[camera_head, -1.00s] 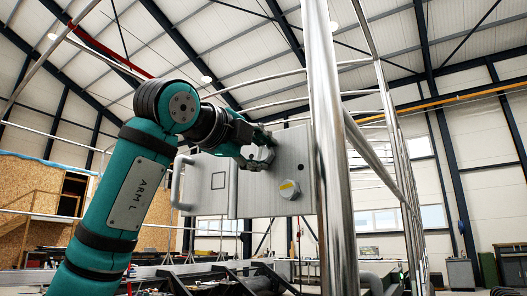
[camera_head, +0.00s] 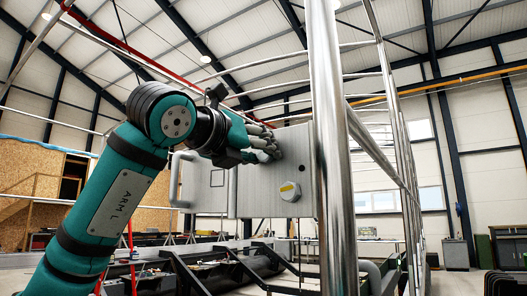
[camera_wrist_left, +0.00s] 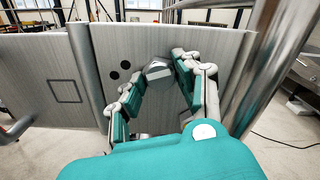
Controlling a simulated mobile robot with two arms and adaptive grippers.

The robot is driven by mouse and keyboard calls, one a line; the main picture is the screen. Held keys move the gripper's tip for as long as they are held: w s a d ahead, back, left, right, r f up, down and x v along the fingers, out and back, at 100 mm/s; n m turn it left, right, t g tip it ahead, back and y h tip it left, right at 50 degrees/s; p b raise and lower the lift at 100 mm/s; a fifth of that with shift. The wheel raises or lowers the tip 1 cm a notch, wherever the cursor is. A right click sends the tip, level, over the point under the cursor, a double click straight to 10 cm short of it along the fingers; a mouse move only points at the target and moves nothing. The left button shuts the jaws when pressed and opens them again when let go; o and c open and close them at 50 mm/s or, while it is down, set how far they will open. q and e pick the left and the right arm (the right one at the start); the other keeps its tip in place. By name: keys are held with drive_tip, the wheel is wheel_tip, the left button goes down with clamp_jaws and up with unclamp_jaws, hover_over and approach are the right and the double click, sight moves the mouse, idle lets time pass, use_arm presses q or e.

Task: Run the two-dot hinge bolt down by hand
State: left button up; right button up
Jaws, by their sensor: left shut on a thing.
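The two-dot hinge bolt (camera_wrist_left: 157,69) is a grey hex head at the upper part of the brushed-metal plate. Two dark dots (camera_wrist_left: 120,70) mark the plate just left of it in the left wrist view. My left gripper (camera_wrist_left: 161,73) is shut on the bolt head, one finger on each side. In the head view my left gripper (camera_head: 268,146) is against the top of the plate (camera_head: 255,195), and its fingers hide the bolt. How far the bolt is seated cannot be told. My right gripper is in neither view.
A thick steel post (camera_head: 331,150) and railings stand close at the plate's right. A curved handle (camera_head: 177,180) is at its left.

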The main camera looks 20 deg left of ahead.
use_arm(q)
drive_tip(key=shift+m+p, duration=0.35)
drive_tip(key=shift+m, duration=0.25)
drive_tip(key=o, duration=0.9)
drive_tip(key=shift+o, duration=0.2)
drive_tip(key=shift+s+f+b, duration=0.1)
drive_tip(key=shift+s+b, duration=0.3)
drive_tip(key=shift+s, duration=0.1)
drive_tip(key=s, duration=0.1)
drive_tip(key=s+b, duration=0.1)
drive_tip(key=s, duration=0.1)
drive_tip(key=s+a, duration=0.1)
drive_tip(key=s, duration=0.1)
drive_tip(key=shift+s, duration=0.1)
drive_tip(key=s+a, duration=0.1)
drive_tip(key=s, duration=1)
drive_tip(key=shift+s+a, duration=0.25)
drive_tip(key=shift+s, duration=0.1)
